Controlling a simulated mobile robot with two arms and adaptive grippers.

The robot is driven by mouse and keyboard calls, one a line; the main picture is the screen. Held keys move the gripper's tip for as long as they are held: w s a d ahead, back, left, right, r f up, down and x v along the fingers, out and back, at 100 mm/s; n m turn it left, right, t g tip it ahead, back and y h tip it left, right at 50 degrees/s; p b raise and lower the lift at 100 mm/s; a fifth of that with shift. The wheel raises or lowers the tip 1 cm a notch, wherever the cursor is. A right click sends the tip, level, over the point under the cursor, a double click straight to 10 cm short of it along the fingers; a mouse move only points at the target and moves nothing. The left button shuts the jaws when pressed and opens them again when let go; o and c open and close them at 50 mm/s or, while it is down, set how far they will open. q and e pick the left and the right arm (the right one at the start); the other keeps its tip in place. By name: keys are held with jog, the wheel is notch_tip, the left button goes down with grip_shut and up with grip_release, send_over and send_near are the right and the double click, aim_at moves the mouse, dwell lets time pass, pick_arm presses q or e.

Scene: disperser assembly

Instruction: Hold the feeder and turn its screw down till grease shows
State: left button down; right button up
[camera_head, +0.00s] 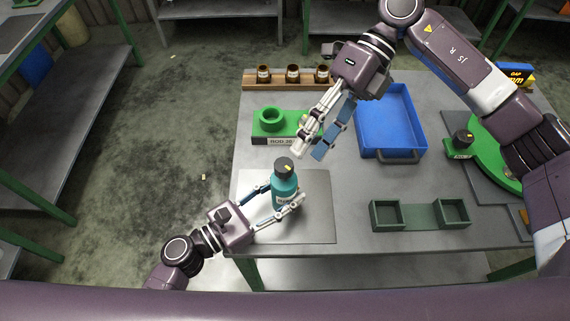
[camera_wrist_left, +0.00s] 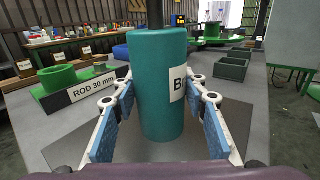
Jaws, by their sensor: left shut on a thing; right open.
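The feeder is a teal cylinder (camera_head: 284,193) with a black knob-like screw top (camera_head: 284,165) that bears a small yellow mark. It stands upright over a grey mat near the table's front left. My left gripper (camera_head: 285,200) is shut around its body, one finger on each side. In the left wrist view the teal body (camera_wrist_left: 160,85) fills the middle with part of a white label, and its top is cut off. My right gripper (camera_head: 309,154) is open and empty, pointing down just above and right of the screw top. No grease is visible.
A green ring holder (camera_head: 268,120) labelled ROD stands behind the feeder. A wooden rack (camera_head: 250,80) with brown jars is at the back. A blue tray (camera_head: 418,130), a green two-box holder (camera_head: 420,217) and a green fixture (camera_head: 492,150) lie to the right.

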aim_at(285, 163)
jog(key=w+d+f+m+g+y, duration=0.1)
jog(key=w+d+f+m+y, duration=0.3)
jog(key=m, duration=0.6)
jog(key=w+d+f+m+g+y, duration=0.15)
jog(key=m+y, duration=0.35)
jog(key=m, duration=0.5)
jog(key=shift+t, duration=0.45)
jog(key=x, duration=1.2)
jog(key=shift+s+f, duration=0.2)
jog(key=shift+f, duration=0.05)
jog(key=c, duration=1.2)
jog(key=shift+y, duration=0.3)
